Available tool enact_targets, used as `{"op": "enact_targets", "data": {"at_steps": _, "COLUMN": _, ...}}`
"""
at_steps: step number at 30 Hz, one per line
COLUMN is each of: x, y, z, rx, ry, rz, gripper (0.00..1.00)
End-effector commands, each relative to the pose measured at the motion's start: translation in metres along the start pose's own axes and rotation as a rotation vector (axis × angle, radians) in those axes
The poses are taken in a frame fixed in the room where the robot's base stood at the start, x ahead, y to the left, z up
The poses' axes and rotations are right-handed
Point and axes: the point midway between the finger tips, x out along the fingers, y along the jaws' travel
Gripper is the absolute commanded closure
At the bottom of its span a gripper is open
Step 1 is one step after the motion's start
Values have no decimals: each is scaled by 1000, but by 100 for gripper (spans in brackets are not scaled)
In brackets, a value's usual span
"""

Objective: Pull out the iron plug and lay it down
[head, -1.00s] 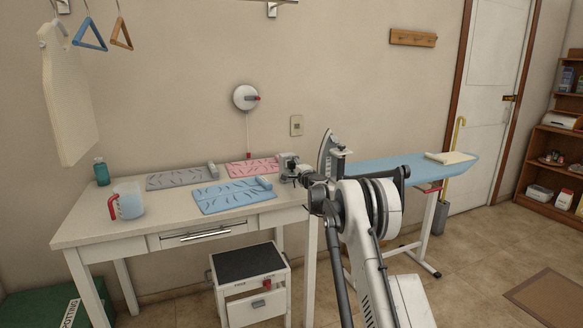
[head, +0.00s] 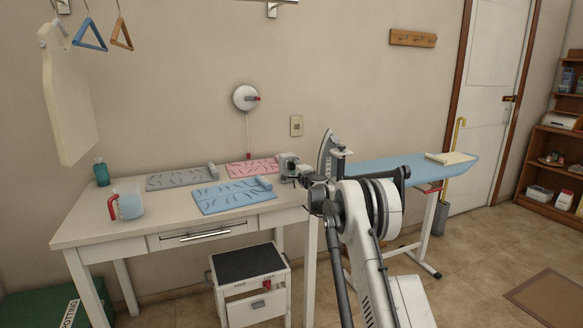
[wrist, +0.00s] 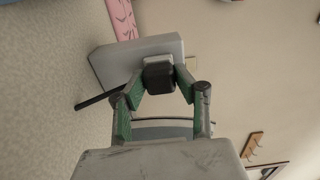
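My gripper (wrist: 160,70) reaches the right end of the white table in the head view (head: 298,175). In the wrist view its green-sided fingers close in on a dark block, apparently the iron plug (wrist: 159,78). A dark cord (wrist: 97,97) runs off to the left. The plug lies against a pale plate on a grey box (wrist: 108,66), apparently the socket; I cannot tell whether it is still inserted. The box also shows on the table in the head view (head: 287,160). The iron (head: 327,155) stands upright just right of it.
The blue ironing board (head: 395,168) stands right. A step stool (head: 250,290) is below.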

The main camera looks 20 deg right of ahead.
Motion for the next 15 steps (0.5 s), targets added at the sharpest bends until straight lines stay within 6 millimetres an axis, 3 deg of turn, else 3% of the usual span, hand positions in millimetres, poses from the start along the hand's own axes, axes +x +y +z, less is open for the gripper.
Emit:
{"op": "enact_targets", "data": {"at_steps": 3, "x": 0, "y": 0, "z": 0, "rx": 0, "ry": 0, "rz": 0, "gripper": 100}}
{"op": "enact_targets", "data": {"at_steps": 15, "x": -7, "y": 0, "z": 0, "rx": 0, "ry": 0, "rz": 0, "gripper": 100}}
